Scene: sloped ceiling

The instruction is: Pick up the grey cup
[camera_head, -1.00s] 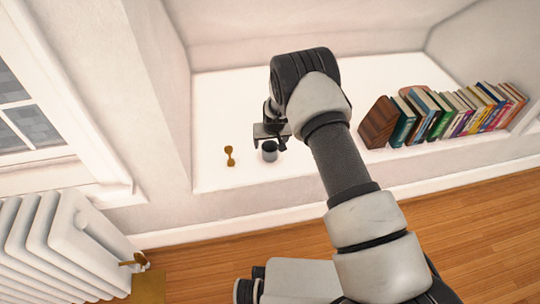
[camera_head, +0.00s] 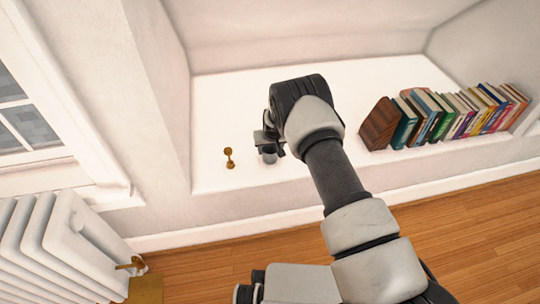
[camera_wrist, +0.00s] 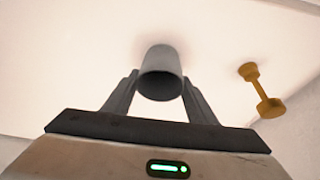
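The grey cup (camera_head: 269,158) stands on the white ledge, partly hidden behind my gripper in the head view. In the wrist view the cup (camera_wrist: 160,68) lies between the two fingers, with its dark round opening facing the camera. My gripper (camera_wrist: 160,78) is open, with one finger on each side of the cup. The fingers are very close to its wall; I cannot tell whether they touch it. In the head view my gripper (camera_head: 269,146) is low over the ledge at the cup.
A small gold dumbbell-shaped object (camera_head: 229,158) stands left of the cup; it also shows in the wrist view (camera_wrist: 260,90). A row of books (camera_head: 440,115) with a brown wooden end stands to the right. The ledge (camera_head: 225,105) is otherwise clear, with walls behind and at left.

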